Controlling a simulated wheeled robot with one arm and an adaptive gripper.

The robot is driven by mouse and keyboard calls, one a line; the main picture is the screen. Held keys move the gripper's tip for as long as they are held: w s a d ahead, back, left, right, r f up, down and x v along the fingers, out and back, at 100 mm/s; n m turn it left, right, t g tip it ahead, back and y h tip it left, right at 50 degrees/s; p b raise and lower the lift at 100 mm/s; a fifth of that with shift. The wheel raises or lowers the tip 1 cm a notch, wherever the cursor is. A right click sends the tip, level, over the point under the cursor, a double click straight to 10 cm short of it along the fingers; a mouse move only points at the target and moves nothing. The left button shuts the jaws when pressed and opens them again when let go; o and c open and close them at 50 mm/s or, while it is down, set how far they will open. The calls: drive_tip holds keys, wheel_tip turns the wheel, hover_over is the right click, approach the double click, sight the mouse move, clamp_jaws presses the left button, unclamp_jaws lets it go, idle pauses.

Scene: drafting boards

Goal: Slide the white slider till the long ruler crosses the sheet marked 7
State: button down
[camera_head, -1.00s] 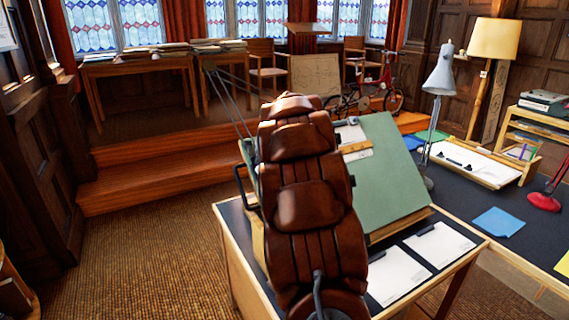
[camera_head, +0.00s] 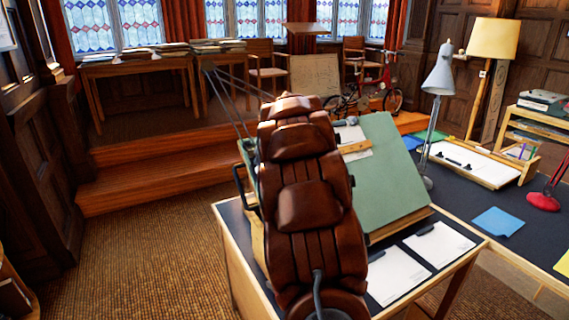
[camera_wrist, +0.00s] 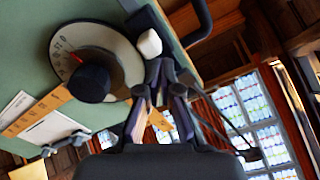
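The green drafting board (camera_head: 385,175) stands tilted on the desk, partly behind my arm. In the wrist view a white block (camera_wrist: 149,43), which looks like the white slider, sits at the board's edge beside a round dial (camera_wrist: 122,52) with a dark knob. The long wooden ruler (camera_wrist: 35,112) runs from the dial across the board; it also shows in the head view (camera_head: 355,147). White sheets (camera_wrist: 54,127) lie at the ruler; their marks are unreadable. My gripper (camera_wrist: 163,90) has its fingers apart, close to the white block. The head view hides my gripper.
Two clipboards (camera_head: 440,244) lie in front of the board. A grey lamp (camera_head: 438,75) stands right behind the board. The carpet (camera_head: 150,250) at left is clear.

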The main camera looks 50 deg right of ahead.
drive_tip(key=shift+w+a+f, duration=0.15)
drive_tip(key=shift+w+f, duration=0.05)
drive_tip(key=shift+f, duration=0.3)
drive_tip(key=shift+w+f, duration=0.2)
drive_tip(key=shift+f, duration=0.05)
drive_tip(key=shift+w+d+f, duration=0.15)
drive_tip(key=shift+d, duration=0.05)
drive_tip(key=shift+s+a+f+b, duration=0.1)
drive_tip(key=shift+s+f+b, duration=0.1)
drive_tip(key=shift+f+b, duration=0.3)
drive_tip(key=shift+s+a+f+b, duration=0.25)
drive_tip(key=shift+s+f+b, duration=0.45)
drive_tip(key=shift+b, duration=0.35)
drive_tip(key=shift+s+a+f+b, duration=0.25)
drive_tip(key=shift+s+f+b, duration=0.45)
drive_tip(key=shift+b, duration=0.3)
drive_tip(key=shift+s+a+f+b, duration=0.25)
drive_tip(key=shift+s+f+b, duration=0.45)
drive_tip(key=shift+b, duration=0.35)
drive_tip(key=shift+s+a+f+b, duration=0.1)
drive_tip(key=shift+s+f+b, duration=0.15)
drive_tip(key=shift+s+b, duration=0.15)
